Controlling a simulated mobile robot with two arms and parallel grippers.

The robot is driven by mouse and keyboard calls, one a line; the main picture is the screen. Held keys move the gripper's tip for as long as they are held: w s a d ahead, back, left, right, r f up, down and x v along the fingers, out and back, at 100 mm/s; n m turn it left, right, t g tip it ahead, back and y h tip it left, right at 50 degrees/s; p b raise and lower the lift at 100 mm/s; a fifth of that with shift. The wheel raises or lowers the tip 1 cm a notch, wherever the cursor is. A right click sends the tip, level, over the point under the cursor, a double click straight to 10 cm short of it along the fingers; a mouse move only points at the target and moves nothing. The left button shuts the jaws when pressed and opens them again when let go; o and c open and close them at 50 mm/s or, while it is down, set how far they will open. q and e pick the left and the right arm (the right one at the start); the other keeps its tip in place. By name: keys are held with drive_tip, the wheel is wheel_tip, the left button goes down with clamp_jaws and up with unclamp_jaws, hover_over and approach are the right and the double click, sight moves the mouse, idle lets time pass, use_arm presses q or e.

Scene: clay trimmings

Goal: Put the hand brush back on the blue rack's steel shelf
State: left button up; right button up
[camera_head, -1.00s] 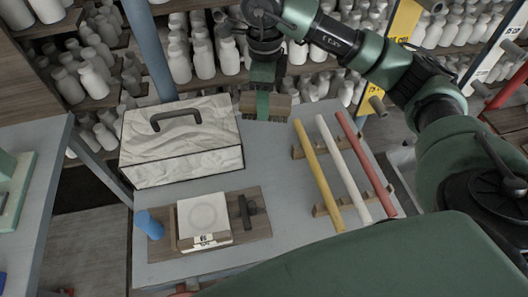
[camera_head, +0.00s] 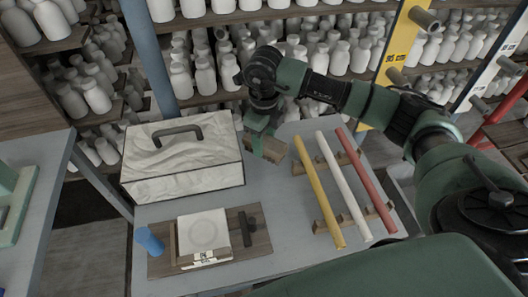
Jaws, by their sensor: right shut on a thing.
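My right gripper (camera_head: 261,138) comes in from the upper right, points down and is shut on the hand brush. The hand brush (camera_head: 274,151) shows as a brown wooden block, slightly tilted; its bristles are hardly visible. It is over the back part of the grey steel shelf (camera_head: 292,235), between the marbled case and the coloured rods. I cannot tell whether it touches the shelf. The blue post (camera_head: 147,48) rises at the shelf's back left. My left gripper is not in view.
The marbled case (camera_head: 182,160) with a dark handle stands left of the brush. In front lie a wooden board (camera_head: 257,245) with a white tile (camera_head: 203,232) and a blue cup-like piece (camera_head: 148,241). Yellow, white and red rods (camera_head: 343,187) lie on wooden rests at right. White bottles fill shelves behind.

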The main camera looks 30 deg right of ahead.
sight(264, 153)
wheel_tip(264, 153, down, 6)
drive_tip(key=shift+r+p, duration=0.2)
drive_tip(key=shift+p, duration=0.2)
drive_tip(key=shift+f, duration=0.15)
drive_tip(key=shift+f, duration=0.1)
drive_tip(key=o, duration=1.2)
drive_tip(key=shift+r, duration=0.45)
wheel_tip(264, 153, up, 11)
drive_tip(key=shift+r+b, duration=0.2)
drive_tip(key=shift+b, duration=0.7)
